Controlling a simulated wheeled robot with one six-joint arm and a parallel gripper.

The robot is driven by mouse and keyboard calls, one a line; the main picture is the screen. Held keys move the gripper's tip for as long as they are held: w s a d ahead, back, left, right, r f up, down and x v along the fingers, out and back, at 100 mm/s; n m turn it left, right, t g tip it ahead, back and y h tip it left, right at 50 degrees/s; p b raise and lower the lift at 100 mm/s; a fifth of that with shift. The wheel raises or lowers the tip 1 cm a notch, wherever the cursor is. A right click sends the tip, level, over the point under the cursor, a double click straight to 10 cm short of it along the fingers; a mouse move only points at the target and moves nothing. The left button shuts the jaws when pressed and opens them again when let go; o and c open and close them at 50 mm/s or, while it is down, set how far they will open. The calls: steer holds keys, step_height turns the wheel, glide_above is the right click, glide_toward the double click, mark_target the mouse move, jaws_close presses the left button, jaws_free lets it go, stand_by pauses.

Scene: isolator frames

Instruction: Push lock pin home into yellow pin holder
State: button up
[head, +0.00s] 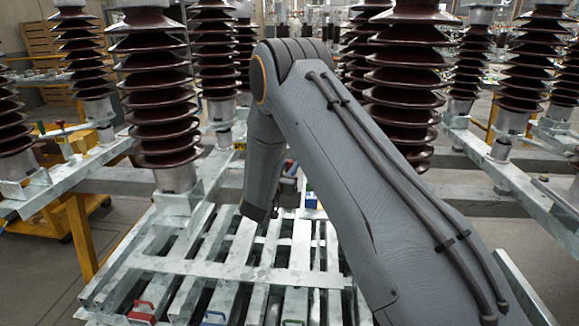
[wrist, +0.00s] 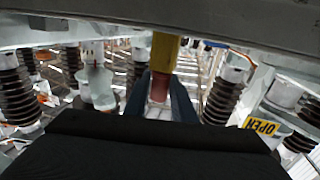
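In the wrist view a reddish lock pin (wrist: 160,87) with a pale near end stands between the two dark fingers of my gripper (wrist: 161,90). The fingers lie close along both sides of the pin, and my gripper looks shut on it. The yellow pin holder (wrist: 165,52) is straight beyond the pin, in line with it. The pin's far end meets the holder's near end in the picture; how deep it sits inside cannot be seen. In the head view my arm hides the pin and holder, and the fingers cannot be made out.
A grey beam (wrist: 220,18) crosses the top of the wrist view, close above my gripper. A yellow OPEN sign (wrist: 262,126) is at the right. Brown ribbed insulators (head: 160,85) stand around my arm. A slatted metal frame (head: 215,265) with coloured handles (head: 142,314) lies below.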

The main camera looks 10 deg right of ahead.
steer(key=o, duration=0.4)
steer(key=shift+s, duration=0.1)
steer(key=v, duration=0.7)
steer(key=shift+s+a, duration=0.25)
